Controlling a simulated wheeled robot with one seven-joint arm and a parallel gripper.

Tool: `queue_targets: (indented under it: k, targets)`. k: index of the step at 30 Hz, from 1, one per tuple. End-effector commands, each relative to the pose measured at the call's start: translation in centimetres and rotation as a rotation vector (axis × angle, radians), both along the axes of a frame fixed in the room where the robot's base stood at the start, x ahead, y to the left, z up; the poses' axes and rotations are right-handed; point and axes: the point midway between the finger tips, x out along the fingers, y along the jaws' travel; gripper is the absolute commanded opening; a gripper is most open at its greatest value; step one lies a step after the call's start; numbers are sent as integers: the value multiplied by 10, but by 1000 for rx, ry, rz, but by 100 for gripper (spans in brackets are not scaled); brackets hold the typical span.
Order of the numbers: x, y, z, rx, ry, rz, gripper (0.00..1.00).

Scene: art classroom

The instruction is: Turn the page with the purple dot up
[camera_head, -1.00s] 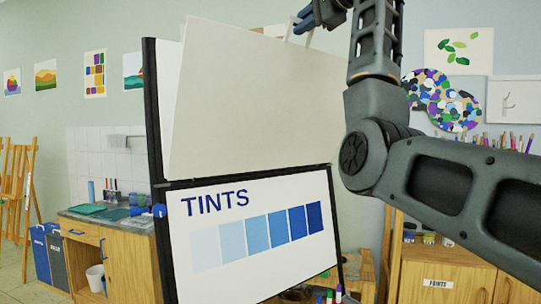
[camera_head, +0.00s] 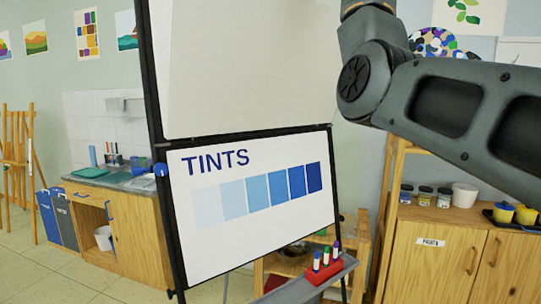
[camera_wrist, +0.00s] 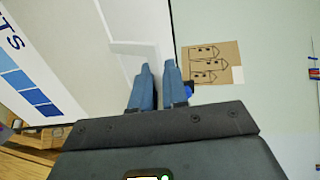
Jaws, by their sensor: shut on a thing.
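The flip chart has a black frame (camera_head: 163,200). Its lower page (camera_head: 260,220) reads TINTS above a row of blue squares and also shows at the left of the wrist view (camera_wrist: 30,75). A blank white page (camera_head: 245,65) is lifted over the upper half, its top cut off by the picture edge. My gripper (camera_wrist: 158,66) is out of the head view; in the wrist view its blue fingers are close together on a pale sheet edge, shut on the lifted page. No purple dot shows in either view.
A marker tray (camera_head: 320,275) with a red holder (camera_head: 324,266) sits at the chart's lower right. A wooden cabinet (camera_head: 440,250) with jars stands at right. A sink counter (camera_head: 120,220) and an easel (camera_head: 18,150) are at left. A brown drawing (camera_wrist: 212,68) hangs on the wall.

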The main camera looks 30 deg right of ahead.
Motion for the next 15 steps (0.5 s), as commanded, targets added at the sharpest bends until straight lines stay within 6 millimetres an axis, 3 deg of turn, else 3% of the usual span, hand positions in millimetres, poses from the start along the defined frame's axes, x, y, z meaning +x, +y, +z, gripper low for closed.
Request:
queue_targets:
  k: [15]
  targets:
    - [40,3,14,0,3,2,3]
